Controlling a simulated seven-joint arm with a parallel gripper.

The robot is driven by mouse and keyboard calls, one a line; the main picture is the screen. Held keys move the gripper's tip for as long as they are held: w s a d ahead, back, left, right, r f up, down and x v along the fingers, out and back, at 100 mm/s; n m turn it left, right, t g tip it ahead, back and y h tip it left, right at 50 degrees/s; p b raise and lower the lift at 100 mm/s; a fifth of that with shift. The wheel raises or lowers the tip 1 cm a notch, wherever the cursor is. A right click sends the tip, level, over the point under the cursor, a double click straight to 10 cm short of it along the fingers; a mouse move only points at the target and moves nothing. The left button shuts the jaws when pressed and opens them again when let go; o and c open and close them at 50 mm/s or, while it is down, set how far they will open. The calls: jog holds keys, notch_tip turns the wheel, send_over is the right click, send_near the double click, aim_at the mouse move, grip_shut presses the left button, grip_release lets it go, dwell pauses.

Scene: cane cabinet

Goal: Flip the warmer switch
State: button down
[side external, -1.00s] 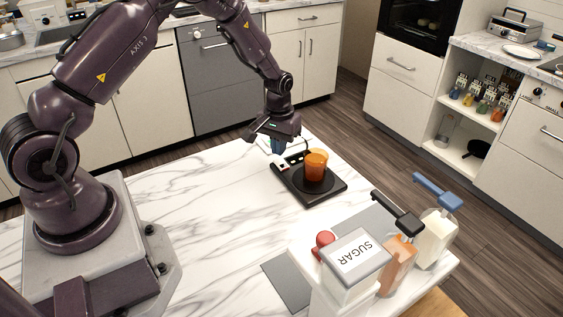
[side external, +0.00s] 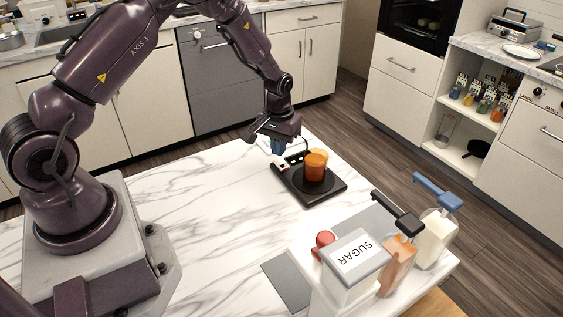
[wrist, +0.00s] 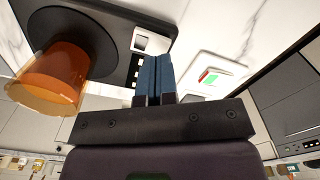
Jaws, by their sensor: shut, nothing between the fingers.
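The warmer (side external: 299,192) is a flat black base on the marble counter, with an orange cup (side external: 316,163) on its round plate. My gripper (side external: 278,152) is shut and empty, pointing down just above that end. In the wrist view, the blue fingers (wrist: 156,58) are together beside a white square part (wrist: 151,42) on the warmer (wrist: 120,17). A white panel with a red and green mark (wrist: 209,76) lies right of the fingers. Whether the fingertips touch anything, I cannot tell.
The orange cup (wrist: 50,80) stands close left of the fingers in the wrist view. A sugar box (side external: 352,265) and pump bottles (side external: 437,238) stand at the front right. The marble counter (side external: 190,210) left of the warmer is clear.

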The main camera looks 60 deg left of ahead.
aim_at(279, 160)
jog(key=shift+f, duration=1.2)
dwell(0.4)
jog(key=shift+r, duration=3.55)
jog(key=s+d+r+m+t, duration=0.2)
jog(key=s+d+r, duration=0.4)
jog(key=s+r, duration=0.5)
jog(key=s+d+r+m+t, duration=0.3)
jog(key=s+d+r, duration=0.3)
jog(key=s+r, duration=0.6)
notch_tip(279, 160, up, 3)
jog(key=shift+s+f+m+t, duration=0.2)
jog(key=shift+m+t, duration=0.1)
jog(key=shift+m, duration=0.2)
